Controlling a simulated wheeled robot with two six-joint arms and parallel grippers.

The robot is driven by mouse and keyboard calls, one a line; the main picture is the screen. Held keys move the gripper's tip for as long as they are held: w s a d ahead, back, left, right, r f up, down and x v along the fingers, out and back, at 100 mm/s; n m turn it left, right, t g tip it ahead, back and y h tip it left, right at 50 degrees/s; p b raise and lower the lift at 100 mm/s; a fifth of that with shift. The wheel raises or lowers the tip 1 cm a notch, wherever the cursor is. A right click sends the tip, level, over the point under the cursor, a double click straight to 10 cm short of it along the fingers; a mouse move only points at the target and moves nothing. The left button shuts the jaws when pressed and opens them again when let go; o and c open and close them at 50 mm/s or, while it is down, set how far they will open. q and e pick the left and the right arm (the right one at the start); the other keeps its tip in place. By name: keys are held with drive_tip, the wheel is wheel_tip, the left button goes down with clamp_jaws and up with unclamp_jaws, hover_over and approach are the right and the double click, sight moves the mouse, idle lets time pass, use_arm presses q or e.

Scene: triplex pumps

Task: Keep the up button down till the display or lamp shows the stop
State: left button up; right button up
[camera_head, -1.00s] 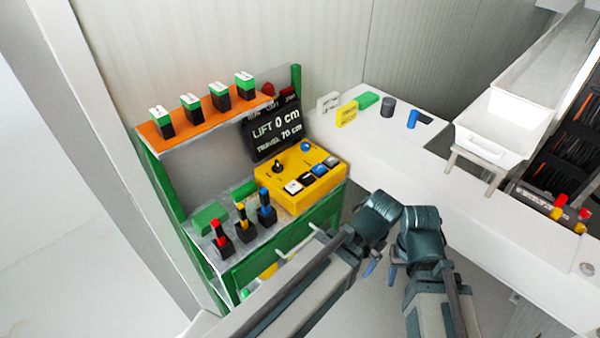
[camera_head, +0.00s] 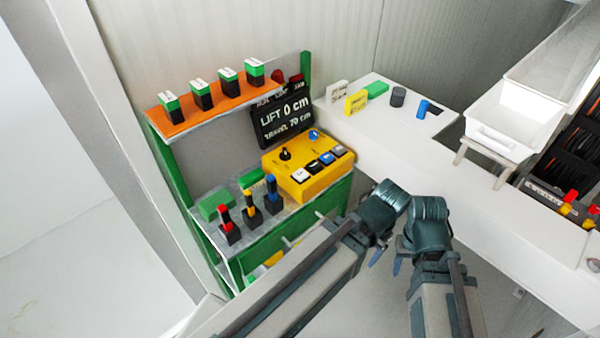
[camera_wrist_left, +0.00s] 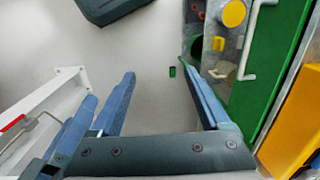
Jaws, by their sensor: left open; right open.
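The yellow control box (camera_head: 282,177) stands on the green rack's middle shelf. Its front row holds a white button (camera_head: 299,175), a black, a blue and a grey one; their marks are too small to read. A black knob (camera_head: 285,154) and a round blue button (camera_head: 314,135) sit behind. The black display (camera_head: 285,121) reads LIFT 0 cm, TRAVEL 70 cm. Red lamps (camera_head: 277,77) show above it; whether any is lit I cannot tell. My left gripper (camera_wrist_left: 163,95) is open and empty, below and right of the box in the head view. My right gripper (camera_head: 397,266) is open beside it, apart from the box.
Red, yellow and blue-topped joysticks (camera_head: 271,200) stand on the shelf left of the box. Green-black blocks (camera_head: 228,83) line the orange upper shelf (camera_head: 205,114). A white counter (camera_head: 380,138) with small blocks runs right. White handles (camera_wrist_left: 247,45) jut from the rack's green front.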

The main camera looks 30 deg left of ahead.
use_arm(q)
drive_tip(key=shift+c, duration=0.2)
clamp_jaws()
idle(1.6)
